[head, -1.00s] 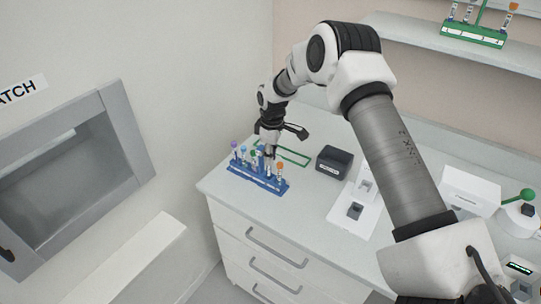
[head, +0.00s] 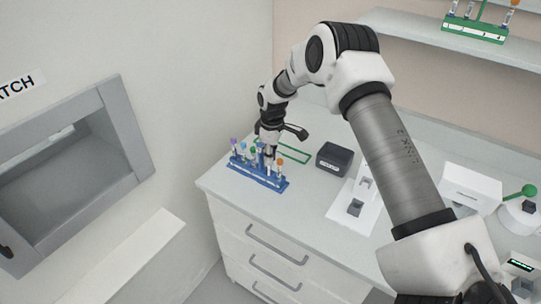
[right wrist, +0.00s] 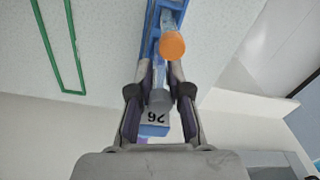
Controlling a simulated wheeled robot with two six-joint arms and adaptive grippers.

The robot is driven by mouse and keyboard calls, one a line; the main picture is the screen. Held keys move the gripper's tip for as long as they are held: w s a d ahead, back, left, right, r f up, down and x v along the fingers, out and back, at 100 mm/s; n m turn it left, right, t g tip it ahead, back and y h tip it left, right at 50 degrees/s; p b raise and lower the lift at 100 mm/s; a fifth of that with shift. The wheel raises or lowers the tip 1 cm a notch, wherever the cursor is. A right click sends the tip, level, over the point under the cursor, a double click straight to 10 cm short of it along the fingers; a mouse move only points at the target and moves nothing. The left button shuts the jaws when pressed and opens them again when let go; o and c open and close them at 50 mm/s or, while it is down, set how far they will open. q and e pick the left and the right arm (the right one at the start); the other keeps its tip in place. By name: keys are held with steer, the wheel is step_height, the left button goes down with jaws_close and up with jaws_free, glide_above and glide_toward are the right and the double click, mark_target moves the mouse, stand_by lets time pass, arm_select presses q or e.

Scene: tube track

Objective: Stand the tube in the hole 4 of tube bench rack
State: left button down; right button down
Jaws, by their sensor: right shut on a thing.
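The blue tube bench rack (head: 258,179) stands near the left end of the counter, holding several tubes with coloured caps. My right gripper (head: 268,152) reaches down over the rack from behind. In the right wrist view, the gripper (right wrist: 160,85) is shut on a grey-capped tube (right wrist: 160,100), which lies between the fingers over the rack (right wrist: 149,45). Its lower end is hidden, so I cannot tell whether it is in a hole. An orange-capped tube (right wrist: 172,46) stands in the rack just beyond the fingertips. My left gripper is not in view.
A green outline (head: 293,154) lies on the counter behind the rack. A dark box (head: 334,159) and a white stand (head: 354,209) are to the right. A hatch (head: 70,175) is in the left wall. A shelf above holds a green rack (head: 475,30).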

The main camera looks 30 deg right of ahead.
steer(key=shift+f, duration=0.5)
steer(key=c, duration=1)
jaws_free()
steer(key=shift+r, duration=0.15)
steer(key=r, duration=1.1)
steer(key=shift+d+r, duration=0.2)
steer(key=shift+r, duration=0.2)
